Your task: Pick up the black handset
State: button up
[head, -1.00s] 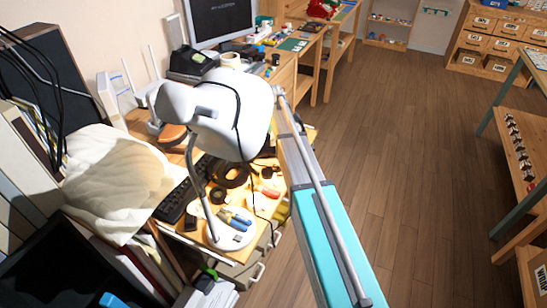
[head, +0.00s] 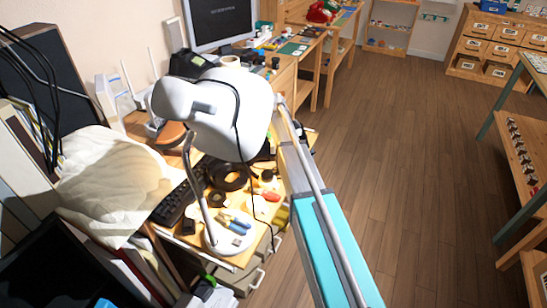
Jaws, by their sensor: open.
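A black device (head: 187,62) that may be the phone stands at the back of the wooden desk, left of the monitor's foot. It is small and partly covered, and I cannot make out a separate handset on it. A teal and grey arm-like part (head: 330,240) reaches from the lower right up to a large white rounded body over the desk. This hides part of the desk's middle. My gripper's fingers do not show in this view.
A cream cushion (head: 110,185) lies at left. The wooden floor (head: 420,180) on the right is clear.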

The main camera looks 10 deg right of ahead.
aim_at(273, 156)
jog(key=shift+d+f+b, duration=0.15)
jog(key=shift+f+b, duration=0.5)
jog(key=shift+f, duration=0.1)
jog(key=shift+d+f+b, duration=0.1)
jog(key=shift+f+b, duration=0.55)
jog(key=shift+f, duration=0.05)
jog(key=shift+f+b, duration=0.9)
grip_shut()
